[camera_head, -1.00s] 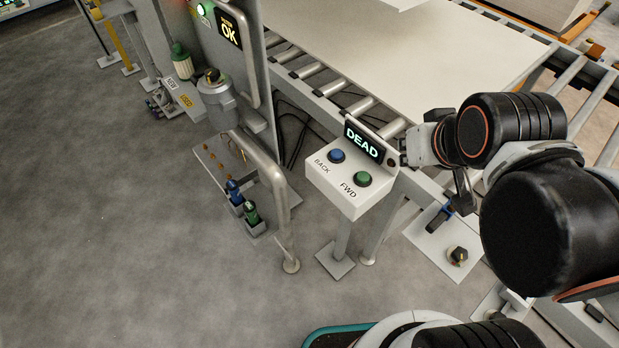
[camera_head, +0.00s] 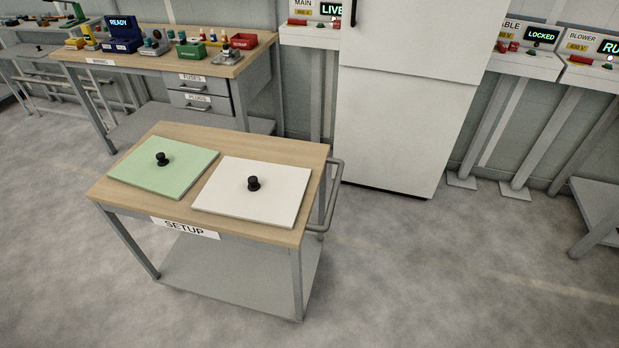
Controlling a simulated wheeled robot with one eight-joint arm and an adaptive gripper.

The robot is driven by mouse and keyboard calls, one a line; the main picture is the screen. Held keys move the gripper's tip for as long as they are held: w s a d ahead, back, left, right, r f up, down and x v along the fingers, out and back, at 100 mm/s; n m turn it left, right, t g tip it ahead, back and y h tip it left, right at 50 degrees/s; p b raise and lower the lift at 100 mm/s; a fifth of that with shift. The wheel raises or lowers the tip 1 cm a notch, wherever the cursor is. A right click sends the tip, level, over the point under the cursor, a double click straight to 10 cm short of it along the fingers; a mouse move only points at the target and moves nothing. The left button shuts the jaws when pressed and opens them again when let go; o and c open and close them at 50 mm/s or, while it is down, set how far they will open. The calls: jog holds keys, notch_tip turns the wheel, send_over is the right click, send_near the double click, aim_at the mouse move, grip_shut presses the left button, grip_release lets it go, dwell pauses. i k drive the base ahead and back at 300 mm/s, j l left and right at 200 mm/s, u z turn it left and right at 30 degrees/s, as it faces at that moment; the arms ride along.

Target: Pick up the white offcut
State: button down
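A flat white panel (camera_head: 228,203), which looks like the white offcut, lies on the right half of a wooden-topped cart (camera_head: 180,210) labelled SETUP. A black knob (camera_head: 253,183) stands up from the middle of the panel. A similar pale green panel (camera_head: 190,176) with its own black knob (camera_head: 161,159) lies beside it on the left. My gripper is out of view in the current frame, so its state is hidden.
A workbench (camera_head: 215,65) with coloured bins and a READY display stands behind the cart. A tall white cabinet (camera_head: 390,130) stands behind and to the right. A push handle (camera_head: 333,195) juts from the cart's right side. The floor (camera_head: 440,270) in front and to the right is clear.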

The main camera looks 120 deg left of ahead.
aim_at(269, 193)
jog(key=u, duration=4.15)
